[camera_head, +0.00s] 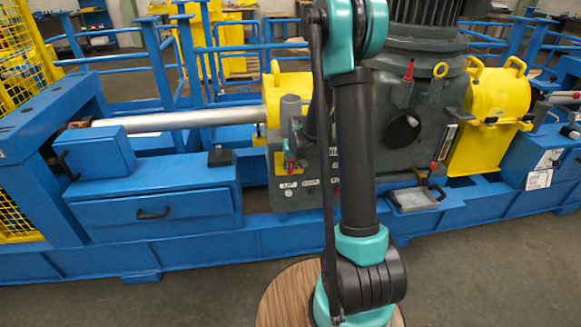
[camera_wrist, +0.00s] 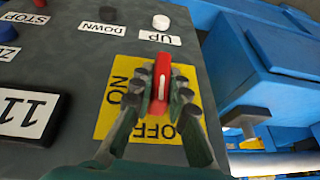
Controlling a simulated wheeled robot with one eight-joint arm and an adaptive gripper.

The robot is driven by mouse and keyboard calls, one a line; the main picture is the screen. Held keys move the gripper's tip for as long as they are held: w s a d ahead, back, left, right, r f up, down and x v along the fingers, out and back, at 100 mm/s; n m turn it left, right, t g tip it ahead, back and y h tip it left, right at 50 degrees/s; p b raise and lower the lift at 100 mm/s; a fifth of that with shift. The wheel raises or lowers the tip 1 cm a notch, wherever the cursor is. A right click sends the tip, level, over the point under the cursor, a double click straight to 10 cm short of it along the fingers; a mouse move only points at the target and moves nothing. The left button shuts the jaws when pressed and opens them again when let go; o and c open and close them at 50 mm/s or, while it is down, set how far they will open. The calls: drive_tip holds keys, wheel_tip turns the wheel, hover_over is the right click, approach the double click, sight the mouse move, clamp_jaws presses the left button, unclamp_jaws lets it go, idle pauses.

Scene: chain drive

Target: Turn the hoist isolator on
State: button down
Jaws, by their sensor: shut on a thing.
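The hoist isolator is a red handle (camera_wrist: 162,75) with a white line, on a yellow plate (camera_wrist: 190,78) in the wrist view. My gripper (camera_wrist: 160,93) is shut on the handle, one finger on each side. The fingers hide part of the plate.
Beside the plate on the dark panel are a white UP button (camera_wrist: 161,22), a black DOWN button (camera_wrist: 107,14) and a blue button (camera_wrist: 8,30). A blue box (camera_wrist: 265,75) stands right of the panel. In the head view, a silver shaft (camera_head: 180,120) and yellow guard (camera_head: 492,105) flank the machine.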

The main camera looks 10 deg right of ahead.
drive_tip(key=y, duration=0.3)
drive_tip(key=m+y, duration=0.1)
drive_tip(key=y, duration=0.1)
drive_tip(key=shift+d+f+y, duration=0.1)
drive_tip(key=shift+d+y, duration=0.2)
drive_tip(key=m+y, duration=0.1)
drive_tip(key=y, duration=0.3)
drive_tip(key=shift+f+t+y, duration=0.1)
drive_tip(key=shift+t+y, duration=0.2)
drive_tip(key=shift+t, duration=0.1)
drive_tip(key=c, duration=1.5)
unclamp_jaws()
drive_tip(key=v, duration=1.2)
drive_tip(key=shift+d+f, duration=0.15)
drive_tip(key=shift+c, duration=0.5)
